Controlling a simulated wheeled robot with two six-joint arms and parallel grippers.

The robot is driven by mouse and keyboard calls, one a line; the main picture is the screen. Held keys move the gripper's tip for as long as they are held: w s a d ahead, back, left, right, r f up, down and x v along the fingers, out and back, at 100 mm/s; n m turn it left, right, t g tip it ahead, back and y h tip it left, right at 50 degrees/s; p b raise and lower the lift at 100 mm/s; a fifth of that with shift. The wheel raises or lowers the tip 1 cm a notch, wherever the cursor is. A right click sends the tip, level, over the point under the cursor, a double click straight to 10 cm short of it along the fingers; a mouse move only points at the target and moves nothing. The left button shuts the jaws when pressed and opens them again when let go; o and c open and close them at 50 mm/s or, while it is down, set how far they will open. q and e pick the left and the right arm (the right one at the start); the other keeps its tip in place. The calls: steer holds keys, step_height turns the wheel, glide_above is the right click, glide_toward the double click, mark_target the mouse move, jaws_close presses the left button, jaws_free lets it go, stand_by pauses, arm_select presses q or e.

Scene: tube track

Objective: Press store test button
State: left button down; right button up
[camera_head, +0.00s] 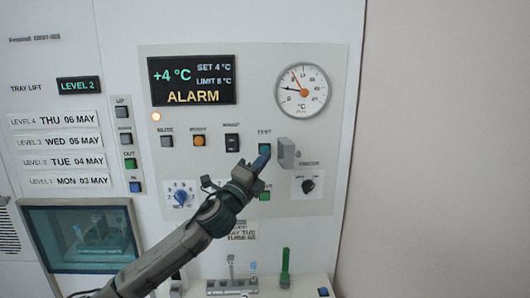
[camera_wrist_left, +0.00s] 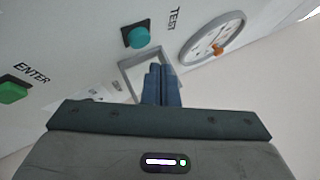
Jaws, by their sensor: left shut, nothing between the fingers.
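The teal TEST button (camera_head: 265,147) is on the grey control panel (camera_head: 335,180), below the display (camera_head: 193,80) reading "+4 °C" and "ALARM". My left gripper (camera_head: 263,158) is shut and empty, its blue fingertips just below the button in the head view and partly overlapping it. In the left wrist view the TEST button (camera_wrist_left: 137,37) stands out to the left of and beyond the shut fingers (camera_wrist_left: 161,72), with a gap in the picture. Contact does not show. My right gripper is not in view.
A grey bracket (camera_head: 287,153) sticks out right of the button. A gauge (camera_head: 302,91) is above, and a green ENTER button (camera_head: 265,196) is partly behind my gripper. Other buttons and a blue knob (camera_head: 180,196) lie left. A shelf with a green upright piece (camera_head: 285,265) is below.

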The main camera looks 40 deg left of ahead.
arm_select(q)
steer(key=shift+s+d, duration=1.2)
steer(key=shift+s, duration=0.15)
